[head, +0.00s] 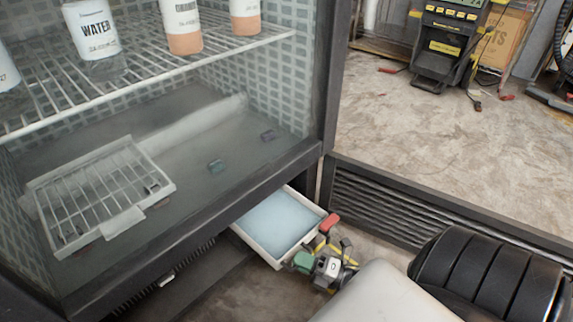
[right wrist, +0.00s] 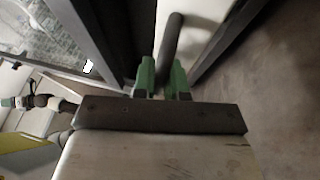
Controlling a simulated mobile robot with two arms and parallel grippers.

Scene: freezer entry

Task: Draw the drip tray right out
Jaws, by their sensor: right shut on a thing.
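The drip tray (head: 250,238) is a shallow white-rimmed tray with a pale blue inside. It sticks out from under the cabinet in the head view, its back end hidden beneath the cabinet front. My right gripper (head: 306,259) is at the tray's front right end, shut on it; the exact grip is small and partly hidden. In the right wrist view its green fingers (right wrist: 163,76) stand either side of a dark round bar (right wrist: 170,48), with a white surface behind. I cannot make out my left gripper.
The glass-fronted cabinet (head: 290,165) holds bottles (head: 98,38) on a wire shelf (head: 110,85) and a loose wire rack (head: 100,190) below. A low louvred panel (head: 400,215) stands right of the tray. A red piece (head: 329,222) sits by the tray's right corner. Open floor (head: 430,130) lies beyond.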

